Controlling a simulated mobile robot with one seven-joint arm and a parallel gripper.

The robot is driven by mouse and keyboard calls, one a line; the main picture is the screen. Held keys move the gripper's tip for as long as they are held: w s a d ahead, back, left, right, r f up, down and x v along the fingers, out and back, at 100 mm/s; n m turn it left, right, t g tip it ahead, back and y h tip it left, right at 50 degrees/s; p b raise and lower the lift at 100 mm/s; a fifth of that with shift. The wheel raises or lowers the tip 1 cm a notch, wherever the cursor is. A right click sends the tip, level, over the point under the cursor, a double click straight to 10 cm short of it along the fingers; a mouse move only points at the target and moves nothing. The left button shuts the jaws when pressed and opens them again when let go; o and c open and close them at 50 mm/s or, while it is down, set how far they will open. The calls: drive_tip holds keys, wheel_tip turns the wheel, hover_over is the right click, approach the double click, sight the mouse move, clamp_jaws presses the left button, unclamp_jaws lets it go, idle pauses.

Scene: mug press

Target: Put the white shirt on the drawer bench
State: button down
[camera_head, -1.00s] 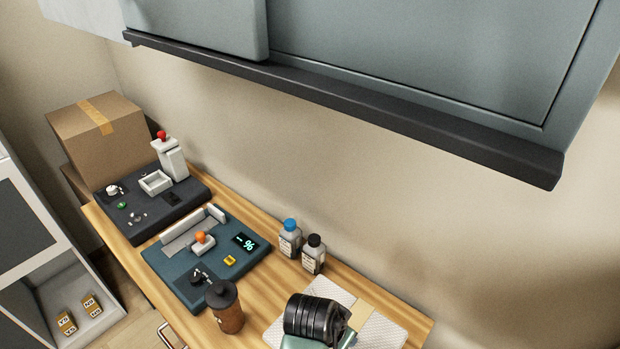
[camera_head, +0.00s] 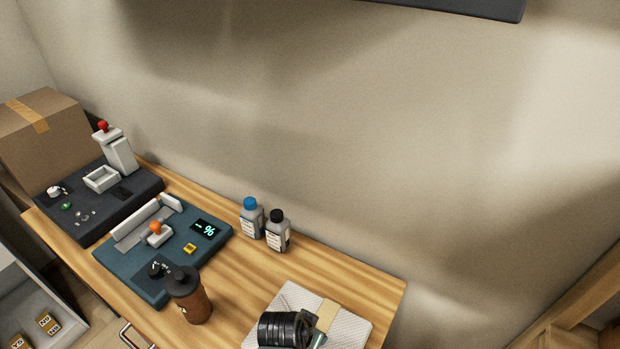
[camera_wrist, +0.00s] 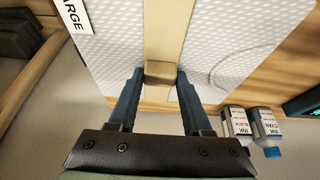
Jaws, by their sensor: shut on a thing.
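The white shirt (camera_head: 345,327) is a flat folded bundle with a tan paper band; in the wrist view the shirt (camera_wrist: 215,50) has a fine pattern and a label reading "ARGE". My gripper (camera_wrist: 160,78) is shut on the tan band, one blue finger on each side of a small tan block. In the head view my dark wrist covers part of the shirt. A wooden bench (camera_head: 360,275) with a metal handle at its front lies behind and under the shirt in the picture. I cannot tell whether the shirt touches it, or whether this is the drawer bench.
Two ink bottles, blue-capped (camera_head: 252,218) and black-capped (camera_head: 277,232), stand near the bench's back edge. A brown mug with a dark lid (camera_head: 190,297), a teal press (camera_head: 205,250) and a dark machine (camera_head: 105,215) occupy its left. A cardboard box (camera_head: 45,140) stands beyond.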

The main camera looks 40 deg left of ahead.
drive_tip(key=shift+f, duration=1.35)
drive_tip(key=shift+f, duration=0.15)
drive_tip(key=shift+c, duration=1.7)
unclamp_jaws()
drive_tip(key=v, duration=1.2)
drive_tip(key=shift+p, duration=0.3)
